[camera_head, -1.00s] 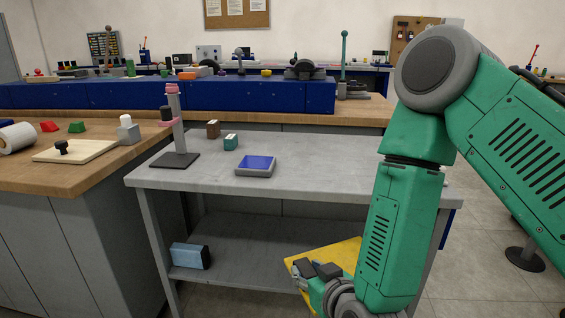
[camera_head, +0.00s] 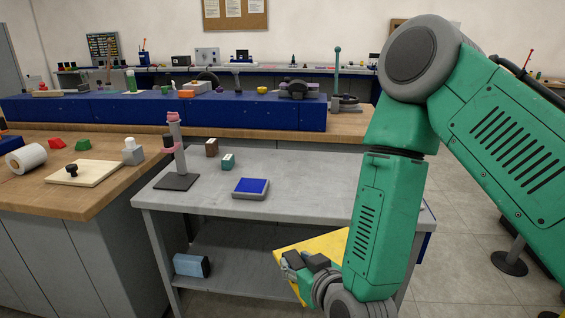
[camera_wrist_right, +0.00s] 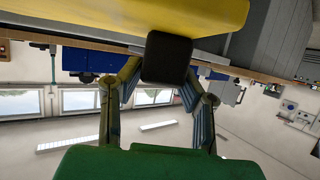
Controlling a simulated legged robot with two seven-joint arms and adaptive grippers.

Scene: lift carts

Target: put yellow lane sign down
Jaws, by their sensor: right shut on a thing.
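The yellow lane sign (camera_head: 318,246) shows at the lower middle of the head view, in front of the grey cart's lower shelf. It is partly hidden behind my right arm. My right gripper (camera_head: 305,262) is shut on its near edge. In the right wrist view the sign (camera_wrist_right: 190,14) fills the top, and the gripper (camera_wrist_right: 168,58) meets it with dark pads. My left gripper is not in view.
The grey cart (camera_head: 300,190) carries a blue-topped box (camera_head: 250,187), small blocks and a pink-clamped stand (camera_head: 177,150). A light blue box (camera_head: 191,265) lies on its lower shelf. A wooden workbench (camera_head: 75,200) stands at left. Open floor (camera_head: 460,235) lies at right.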

